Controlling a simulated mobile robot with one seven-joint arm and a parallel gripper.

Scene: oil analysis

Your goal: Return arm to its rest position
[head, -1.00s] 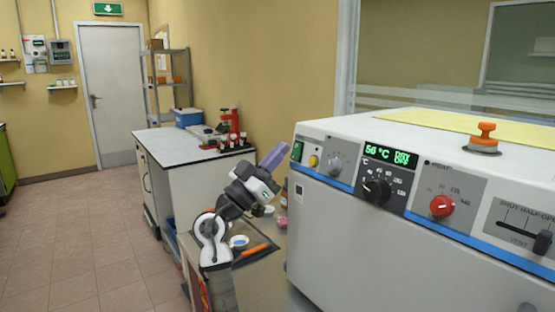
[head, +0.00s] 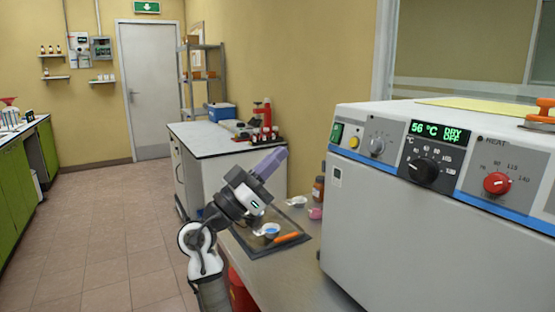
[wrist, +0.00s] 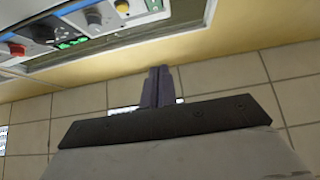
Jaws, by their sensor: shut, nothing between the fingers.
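My gripper (head: 273,160) is raised in the head view above the near bench, left of the large white oven. Its purple-grey fingers point up and to the right. In the wrist view the two fingers (wrist: 158,88) lie side by side, shut, with nothing held. My arm is folded, with its elbow low over the bench's left edge. Nothing touches the fingertips.
The oven (head: 420,215) shows 56 °C on its panel. A dark tray (head: 243,247) on the bench bears a small dish (head: 270,230) and an orange-handled tool (head: 287,238). A brown bottle (head: 318,188) stands behind. The tiled floor (head: 110,245) at left is clear.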

